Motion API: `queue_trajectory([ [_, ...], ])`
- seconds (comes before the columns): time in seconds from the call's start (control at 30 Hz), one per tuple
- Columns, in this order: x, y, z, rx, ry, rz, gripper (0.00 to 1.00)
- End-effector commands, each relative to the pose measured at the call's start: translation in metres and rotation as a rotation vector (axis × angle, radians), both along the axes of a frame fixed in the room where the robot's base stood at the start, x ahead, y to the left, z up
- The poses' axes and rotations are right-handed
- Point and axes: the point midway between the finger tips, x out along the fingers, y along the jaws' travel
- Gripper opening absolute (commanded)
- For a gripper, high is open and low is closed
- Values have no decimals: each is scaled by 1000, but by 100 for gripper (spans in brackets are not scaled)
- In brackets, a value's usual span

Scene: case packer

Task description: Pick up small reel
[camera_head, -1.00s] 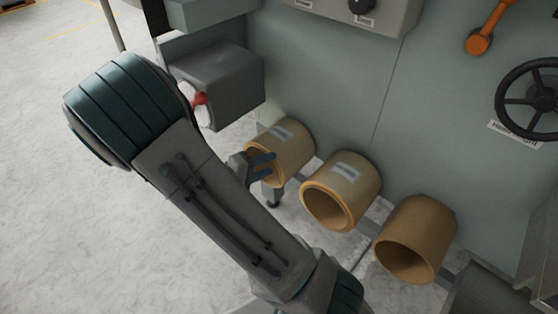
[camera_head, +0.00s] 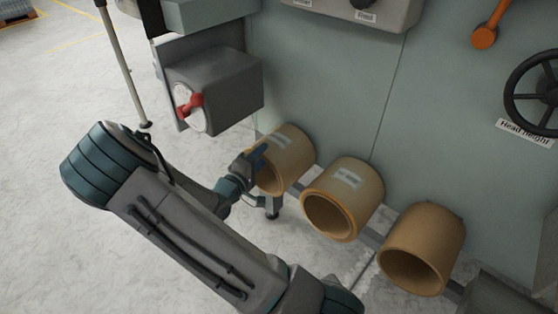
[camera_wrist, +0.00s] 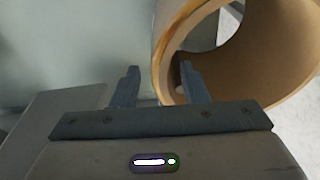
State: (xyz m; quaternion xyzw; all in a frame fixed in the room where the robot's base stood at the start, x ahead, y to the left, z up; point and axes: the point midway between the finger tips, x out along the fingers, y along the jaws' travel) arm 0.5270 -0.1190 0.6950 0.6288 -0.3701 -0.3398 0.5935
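Three tan, hollow reels lie on their sides in a row against the machine: a left reel (camera_head: 291,152) with a pale label, a middle reel (camera_head: 350,182) with a pale label, and a right reel (camera_head: 430,235) with no label visible. I cannot tell which one the task calls small. My gripper (camera_head: 256,160) is at the open end of the left reel. In the wrist view my gripper (camera_wrist: 160,78) is open, with one finger left of the near wall of the reel (camera_wrist: 280,60) and the other over its opening. I see no clear contact.
A grey box with a red switch (camera_head: 190,104) juts out above and left of the left reel. The machine's green-grey panel (camera_head: 340,80) stands close behind the reels, with a black handwheel (camera_head: 535,98) at right.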

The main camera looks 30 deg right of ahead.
Motion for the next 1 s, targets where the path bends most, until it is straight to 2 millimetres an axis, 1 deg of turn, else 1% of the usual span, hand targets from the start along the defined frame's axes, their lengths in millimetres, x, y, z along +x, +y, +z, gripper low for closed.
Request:
queue_trajectory([
  [0.07,2,-5,0,0,1,0,40],
  [0.3,17,-37,1,0,0,-3,40],
  [0.4,22,-45,1,0,0,-2,40],
  [0.67,23,-47,2,1,0,0,40],
  [0.7,23,-47,2,1,0,0,29],
  [0.77,23,-47,2,1,0,0,12],
  [0.8,23,-47,2,1,0,0,1],
  [1.0,23,-47,2,1,1,-1,0],
])
